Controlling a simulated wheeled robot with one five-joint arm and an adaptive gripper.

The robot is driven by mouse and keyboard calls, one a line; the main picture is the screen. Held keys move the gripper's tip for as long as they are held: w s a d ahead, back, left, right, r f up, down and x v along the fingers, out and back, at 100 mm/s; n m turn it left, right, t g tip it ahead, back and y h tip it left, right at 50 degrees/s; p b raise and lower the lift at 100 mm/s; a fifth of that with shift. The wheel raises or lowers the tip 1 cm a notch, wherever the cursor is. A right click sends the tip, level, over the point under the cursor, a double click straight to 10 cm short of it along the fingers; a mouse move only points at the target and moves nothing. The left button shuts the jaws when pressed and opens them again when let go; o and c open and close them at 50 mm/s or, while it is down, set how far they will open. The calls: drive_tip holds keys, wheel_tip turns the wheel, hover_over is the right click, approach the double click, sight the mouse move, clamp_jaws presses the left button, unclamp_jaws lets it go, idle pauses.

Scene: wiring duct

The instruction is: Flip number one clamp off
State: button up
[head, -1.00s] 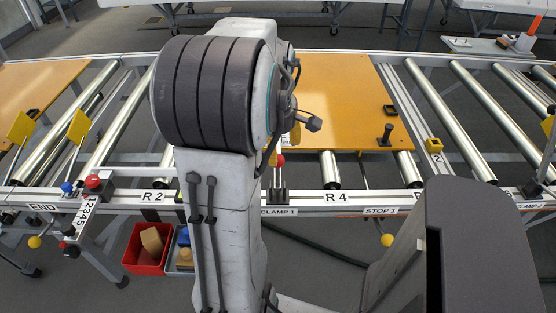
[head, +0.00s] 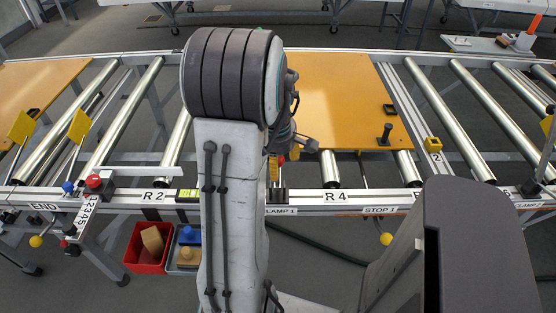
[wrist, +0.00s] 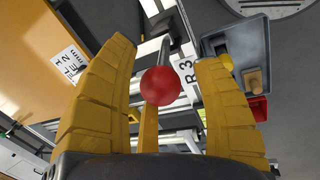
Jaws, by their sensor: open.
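The clamp one lever has a red ball knob (wrist: 160,86), seen in the wrist view between my two yellow fingers. My gripper (wrist: 166,62) is open, with one finger on each side of the knob. A gap shows between the knob and each finger, so I see no grip on it. In the head view the clamp's label (head: 282,211) is on the front rail, its left end hidden by my arm. My arm also hides most of the lever and gripper there.
An orange board (head: 340,85) lies on the rollers behind the clamp. The Stop 1 label (head: 380,211) is to the right on the rail.

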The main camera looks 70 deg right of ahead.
clamp_jaws()
idle(0.5)
drive_tip(key=shift+f, duration=0.1)
